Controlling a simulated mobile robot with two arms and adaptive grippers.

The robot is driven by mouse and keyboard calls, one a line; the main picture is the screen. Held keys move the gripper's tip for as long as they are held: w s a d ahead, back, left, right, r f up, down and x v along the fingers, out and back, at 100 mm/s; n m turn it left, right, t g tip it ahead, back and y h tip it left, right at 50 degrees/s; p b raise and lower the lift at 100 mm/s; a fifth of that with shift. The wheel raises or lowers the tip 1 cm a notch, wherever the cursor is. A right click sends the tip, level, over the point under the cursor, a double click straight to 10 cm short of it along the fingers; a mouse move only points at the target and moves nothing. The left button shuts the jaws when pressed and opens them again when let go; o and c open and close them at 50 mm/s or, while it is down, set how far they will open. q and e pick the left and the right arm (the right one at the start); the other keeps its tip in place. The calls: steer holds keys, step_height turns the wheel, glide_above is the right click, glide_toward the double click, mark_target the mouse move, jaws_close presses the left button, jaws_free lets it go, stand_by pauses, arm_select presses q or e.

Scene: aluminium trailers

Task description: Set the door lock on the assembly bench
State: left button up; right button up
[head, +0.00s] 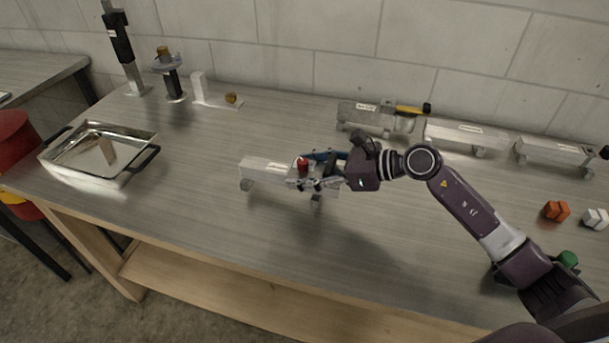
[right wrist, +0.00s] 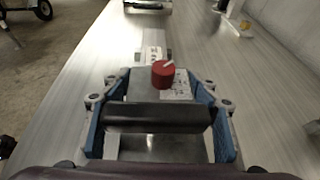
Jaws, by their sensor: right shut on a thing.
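A long aluminium unit (head: 262,169) with short feet is at the middle of the bench (head: 200,215). A red knob (head: 303,165) sits on its right end. The knob also shows in the right wrist view (right wrist: 163,73), with a white pointer mark and a printed label beside it. My right gripper (head: 325,170) is at that end, its blue-padded fingers closed around a black cylindrical bar (right wrist: 158,117). I cannot tell whether the unit's feet touch the bench, or which part is the door lock. My left gripper is not in view.
Similar aluminium units stand along the wall, one with a yellow part (head: 409,110). A shiny metal tray (head: 140,137) is at the left. An orange block (head: 556,211) and a white block (head: 595,218) are at the right. The bench's front middle is clear.

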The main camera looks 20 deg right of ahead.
step_height(320, 180, down, 2)
steer(key=shift+w+f, duration=0.1)
steer(key=o, duration=1.9)
steer(key=shift+f, duration=0.1)
steer(key=shift+b+v, duration=1.3)
steer(key=shift+v, duration=4.75)
